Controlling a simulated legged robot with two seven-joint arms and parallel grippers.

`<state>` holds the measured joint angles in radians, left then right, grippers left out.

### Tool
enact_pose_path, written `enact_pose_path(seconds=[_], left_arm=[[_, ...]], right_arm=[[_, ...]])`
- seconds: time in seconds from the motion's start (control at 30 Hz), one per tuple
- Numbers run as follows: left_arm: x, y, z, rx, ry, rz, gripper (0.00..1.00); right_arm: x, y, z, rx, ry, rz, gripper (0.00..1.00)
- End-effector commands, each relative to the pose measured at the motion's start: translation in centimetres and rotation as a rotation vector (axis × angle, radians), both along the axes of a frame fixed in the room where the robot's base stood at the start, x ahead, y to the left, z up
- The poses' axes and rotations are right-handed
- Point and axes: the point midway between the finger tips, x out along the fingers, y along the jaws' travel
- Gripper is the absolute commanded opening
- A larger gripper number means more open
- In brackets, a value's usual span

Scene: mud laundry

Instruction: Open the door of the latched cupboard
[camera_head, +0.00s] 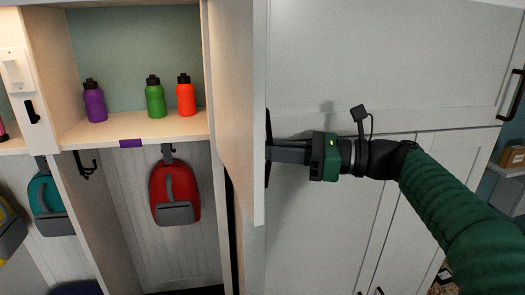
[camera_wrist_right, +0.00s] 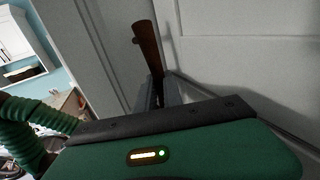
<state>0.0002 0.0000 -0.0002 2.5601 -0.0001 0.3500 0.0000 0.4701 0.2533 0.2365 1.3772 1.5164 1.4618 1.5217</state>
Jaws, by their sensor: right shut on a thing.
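The white cupboard door (camera_head: 238,110) stands ajar, its edge turned toward me, with a dark gap (camera_head: 229,230) beside the frame below. My right gripper (camera_head: 270,154) reaches in from the right and is shut on the door's dark handle (camera_head: 268,125). In the right wrist view, the handle (camera_wrist_right: 147,45) shows as a dark brown bar between my right gripper's fingers (camera_wrist_right: 158,92). The fingers partly hide the handle. The latch cannot be made out, and the cupboard's inside is hidden. My left gripper is not in view.
Open cubbies on the left hold a purple bottle (camera_head: 95,101), a green bottle (camera_head: 155,97) and a red bottle (camera_head: 186,95). A red backpack (camera_head: 175,193) and a teal backpack (camera_head: 51,205) hang below. More white cupboard doors (camera_head: 420,200) stand behind my right arm.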

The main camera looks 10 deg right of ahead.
Motion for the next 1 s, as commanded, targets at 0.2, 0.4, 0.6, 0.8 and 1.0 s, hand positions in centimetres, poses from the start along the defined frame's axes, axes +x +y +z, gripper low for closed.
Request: enact_pose_path(seconds=[0.2,0.4,0.6,0.8,1.0], left_arm=[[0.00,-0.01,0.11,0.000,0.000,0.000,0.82],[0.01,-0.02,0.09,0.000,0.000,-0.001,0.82],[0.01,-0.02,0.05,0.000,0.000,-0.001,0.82],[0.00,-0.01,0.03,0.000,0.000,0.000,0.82],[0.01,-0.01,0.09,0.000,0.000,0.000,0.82]], right_arm=[[0.48,-1.20,0.50,0.007,-0.009,-0.030,0.14],[0.44,-1.14,0.31,0.005,-0.006,-0.026,0.33],[0.47,-0.82,0.10,0.002,-0.002,-0.026,0.33],[0.41,-0.58,0.04,0.001,-0.001,-0.021,0.33],[0.42,-0.30,0.05,-0.001,-0.001,-0.020,0.33]])
